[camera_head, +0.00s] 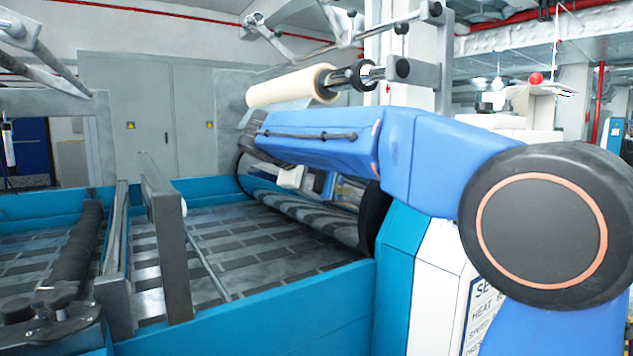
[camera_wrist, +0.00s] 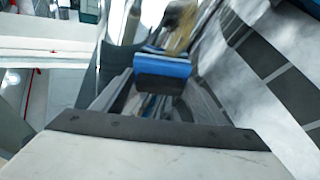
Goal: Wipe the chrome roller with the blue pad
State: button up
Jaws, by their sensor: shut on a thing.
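The chrome roller (camera_head: 312,213) lies across the machine in the head view, mirroring the dark-striped sheet. My arm hides part of it. My gripper's pale body (camera_head: 291,177) shows just above the roller, below my blue arm. The pad is hidden or too small to tell there. I cannot tell whether the pad touches the roller.
A striped sheet (camera_wrist: 285,70) runs close on the right in the wrist view. Blue machine walls (camera_head: 250,318) enclose the bed. A cream film roll (camera_head: 290,87) hangs above my arm. Upright metal bars (camera_head: 168,240) stand to the left.

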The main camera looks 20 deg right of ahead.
jog(key=shift+s+d, duration=0.6)
jog(key=shift+s, duration=1.2)
jog(key=shift+s+d, duration=0.65)
jog(key=shift+s, duration=1.2)
jog(key=shift+s+d, duration=0.6)
jog(key=shift+s, duration=1.2)
jog(key=shift+w, duration=0.1)
jog(key=shift+w+a, duration=0.65)
jog(key=shift+w, duration=1.25)
jog(key=shift+w+a, duration=0.65)
jog(key=shift+w, duration=1.3)
jog(key=shift+w+a, duration=0.65)
jog(key=shift+w, duration=1.25)
jog(key=shift+s+a+r, duration=0.3)
jog(key=shift+a+r, duration=0.15)
jog(key=shift+a, duration=0.4)
jog(key=shift+s+a+r, duration=0.25)
jog(key=shift+a+r, duration=0.15)
jog(key=shift+a, duration=0.45)
jog(key=shift+s+a+r, duration=0.3)
jog(key=shift+a+r, duration=0.15)
jog(key=shift+a, duration=0.4)
jog(key=shift+a, duration=0.1)
